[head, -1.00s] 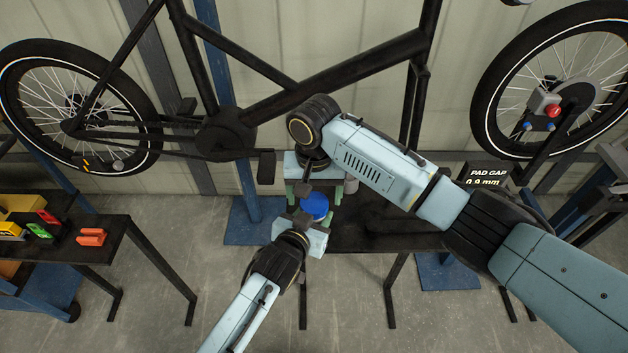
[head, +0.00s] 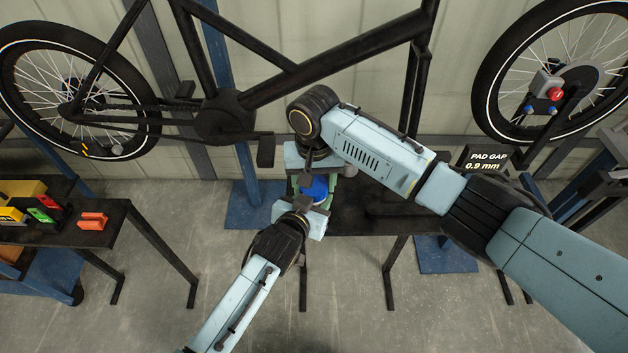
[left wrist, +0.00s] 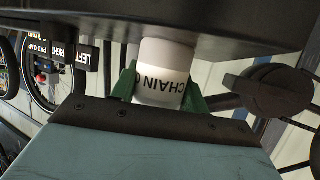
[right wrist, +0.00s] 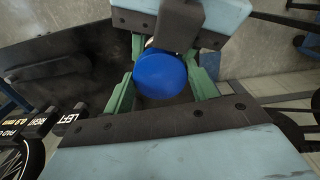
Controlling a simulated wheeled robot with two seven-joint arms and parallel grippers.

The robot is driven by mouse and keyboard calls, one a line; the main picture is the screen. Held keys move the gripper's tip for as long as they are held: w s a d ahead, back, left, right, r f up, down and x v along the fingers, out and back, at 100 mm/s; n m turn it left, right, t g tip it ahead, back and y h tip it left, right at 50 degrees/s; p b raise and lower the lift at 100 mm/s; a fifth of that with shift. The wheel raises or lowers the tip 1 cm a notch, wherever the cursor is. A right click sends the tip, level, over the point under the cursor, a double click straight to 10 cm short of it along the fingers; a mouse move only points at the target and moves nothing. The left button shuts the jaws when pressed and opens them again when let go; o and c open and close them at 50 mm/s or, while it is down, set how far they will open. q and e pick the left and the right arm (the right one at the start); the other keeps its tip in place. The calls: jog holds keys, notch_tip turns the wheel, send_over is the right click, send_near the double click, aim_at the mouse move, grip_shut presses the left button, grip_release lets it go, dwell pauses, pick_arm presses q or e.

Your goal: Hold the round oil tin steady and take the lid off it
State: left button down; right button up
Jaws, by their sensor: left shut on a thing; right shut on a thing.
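The oil tin (left wrist: 162,82) is white with black "CHAIN O" lettering, upside down in the left wrist view. My left gripper (left wrist: 160,95) is shut on it, a green finger on each side. The tin's round blue lid (right wrist: 161,74) lies between the green fingers of my right gripper (right wrist: 163,88), which is shut on it. In the head view the lid (head: 314,188) shows just behind my left gripper and below my right one. The tin body is hidden there, and I cannot tell whether the lid is seated or raised.
A dark bench (head: 365,222) extends right of the tin. A bike frame (head: 340,70) spans behind. A "PAD GAP 0.9 mm" display (head: 485,163) stands at right. A side table (head: 60,233) at left holds several coloured items.

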jog(key=n, duration=0.2)
jog(key=shift+n, duration=0.4)
jog(key=o, duration=1.1)
